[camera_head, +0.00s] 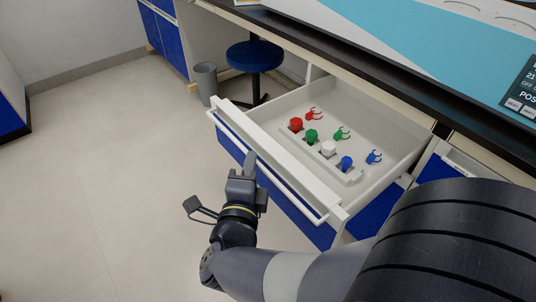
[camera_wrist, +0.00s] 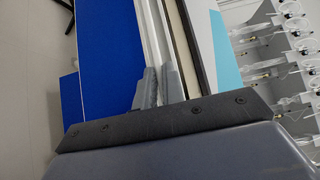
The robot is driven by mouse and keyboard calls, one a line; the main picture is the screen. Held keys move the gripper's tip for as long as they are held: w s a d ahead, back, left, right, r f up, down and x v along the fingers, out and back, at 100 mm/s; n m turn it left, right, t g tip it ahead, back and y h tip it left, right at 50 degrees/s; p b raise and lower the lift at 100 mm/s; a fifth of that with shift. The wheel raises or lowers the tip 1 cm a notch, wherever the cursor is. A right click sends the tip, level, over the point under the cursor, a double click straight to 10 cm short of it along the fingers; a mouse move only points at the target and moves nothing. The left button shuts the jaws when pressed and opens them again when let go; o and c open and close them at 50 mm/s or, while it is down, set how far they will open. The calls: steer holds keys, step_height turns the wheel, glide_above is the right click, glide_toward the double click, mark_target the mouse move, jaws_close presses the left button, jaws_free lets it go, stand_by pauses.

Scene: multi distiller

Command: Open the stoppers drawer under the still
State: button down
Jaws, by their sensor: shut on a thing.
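The white drawer (camera_head: 391,157) under the bench stands pulled well out, its inside open to view. Inside, a white holder carries a row of stoppers: red (camera_head: 296,125), green (camera_head: 311,136), white (camera_head: 328,149) and blue (camera_head: 347,163). Small red (camera_head: 314,114), green (camera_head: 342,133) and blue (camera_head: 374,157) clips lie behind them. A long white bar handle (camera_head: 290,188) runs along the drawer's front. My gripper (camera_head: 249,163) is shut on this handle left of its middle. In the wrist view its fingers (camera_wrist: 158,82) straddle the pale bar, partly hidden by the gripper's body.
The dark-edged bench top (camera_head: 350,75) runs above the drawer. A blue stool (camera_head: 254,56) and a grey bin (camera_head: 205,82) stand beyond the drawer. Another handled front (camera_head: 460,162) is at the right. The floor (camera_head: 110,170) on the left is clear.

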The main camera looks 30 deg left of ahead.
steer(key=shift+s+a, duration=0.1)
steer(key=shift+s, duration=0.25)
steer(key=c, duration=1.5)
jaws_free()
steer(key=shift+s, duration=0.1)
steer(key=p+v, duration=0.2)
steer(key=v, duration=0.8)
steer(key=shift+s, duration=0.25)
steer(key=shift+w, duration=0.1)
steer(key=b+x, duration=0.2)
steer(key=x, duration=0.8)
steer(key=shift+w, duration=0.45)
